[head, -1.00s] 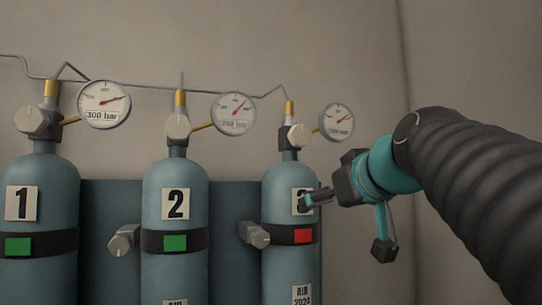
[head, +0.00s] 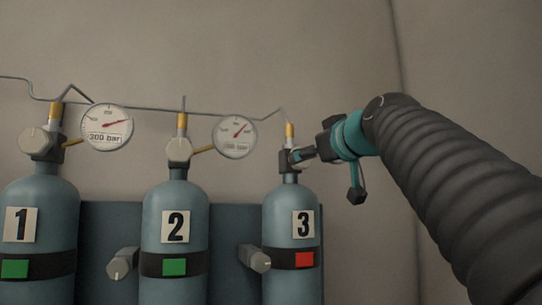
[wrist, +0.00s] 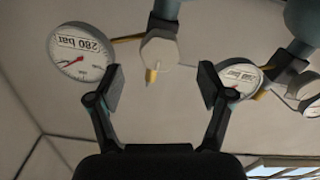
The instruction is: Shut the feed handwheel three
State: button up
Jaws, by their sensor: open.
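Cylinder three (head: 292,212) is blue-grey, with a "3" label and a red tag (head: 305,259) on its dark band. Its valve (head: 284,162) tops the neck, largely covered by my gripper in the head view. In the wrist view a pale faceted handwheel (wrist: 160,52) with a brass tip lies beyond the fingers, in the gap between them and not touched. My gripper (head: 300,156) is open and empty at valve height, on the right of cylinder three. Its two spread fingers also show in the wrist view (wrist: 162,84).
Cylinders one (head: 40,212) and two (head: 175,212) stand to the left with green tags. Grey side knobs (head: 122,263) sit low between the cylinders. A gauge (wrist: 82,52) reading 280 bar lies close beside the left finger. A thin pipe (head: 150,108) runs above.

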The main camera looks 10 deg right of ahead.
jog(key=w, duration=0.3)
jog(key=w+a+p, duration=0.1)
jog(key=w, duration=0.1)
jog(key=shift+w, duration=0.4)
jog(key=c, duration=1.2)
jog(key=shift+o, duration=0.2)
jog(key=shift+d, duration=0.1)
